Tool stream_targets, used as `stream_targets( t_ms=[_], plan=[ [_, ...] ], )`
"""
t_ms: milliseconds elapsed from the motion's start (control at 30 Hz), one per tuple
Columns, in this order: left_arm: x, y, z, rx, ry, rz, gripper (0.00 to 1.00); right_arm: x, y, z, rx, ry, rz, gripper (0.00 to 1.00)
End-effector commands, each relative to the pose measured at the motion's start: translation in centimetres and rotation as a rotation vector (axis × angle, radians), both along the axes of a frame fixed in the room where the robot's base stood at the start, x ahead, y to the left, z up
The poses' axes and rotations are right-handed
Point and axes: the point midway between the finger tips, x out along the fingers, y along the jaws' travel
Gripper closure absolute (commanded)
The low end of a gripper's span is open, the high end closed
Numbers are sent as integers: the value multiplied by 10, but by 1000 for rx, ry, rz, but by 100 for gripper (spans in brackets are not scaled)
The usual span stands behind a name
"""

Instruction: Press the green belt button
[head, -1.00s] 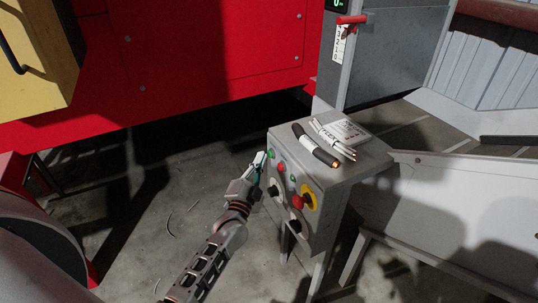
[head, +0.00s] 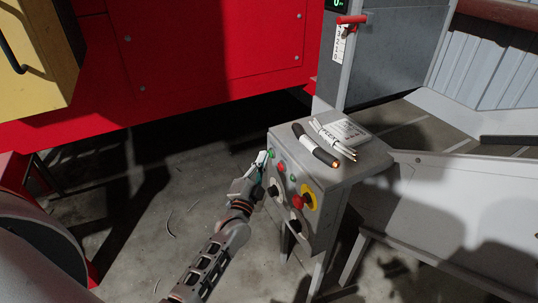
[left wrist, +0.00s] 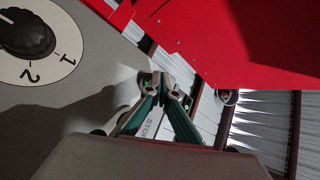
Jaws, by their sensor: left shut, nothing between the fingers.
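The grey control box (head: 330,205) stands at the centre right with its button panel facing my left arm. A small green button (head: 271,154) is at the panel's upper left corner. Another green one (head: 293,178) sits lower right, past a red button (head: 281,167). My left gripper (head: 262,160) is shut and empty, its tips close beside the upper left green button; I cannot tell whether they touch it. In the left wrist view, the closed fingertips (left wrist: 160,84) are at the panel and hide what is directly behind them. My right gripper is not in view.
A red mushroom button on a yellow plate (head: 310,199) and black knobs share the panel. A numbered dial (left wrist: 35,40) fills the wrist view's upper left. Red machinery (head: 210,50) stands behind.

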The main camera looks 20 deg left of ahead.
Motion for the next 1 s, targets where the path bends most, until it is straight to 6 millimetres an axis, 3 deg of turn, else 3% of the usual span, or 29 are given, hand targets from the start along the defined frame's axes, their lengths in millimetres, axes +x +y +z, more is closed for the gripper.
stream_targets(
  t_ms=[667, 1000],
  plan=[
    [3, -3, 1, 0, -1, -1, 100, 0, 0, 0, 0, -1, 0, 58],
    [-7, 5, 2, 0, -1, -1, 100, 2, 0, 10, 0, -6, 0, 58]
  ],
)
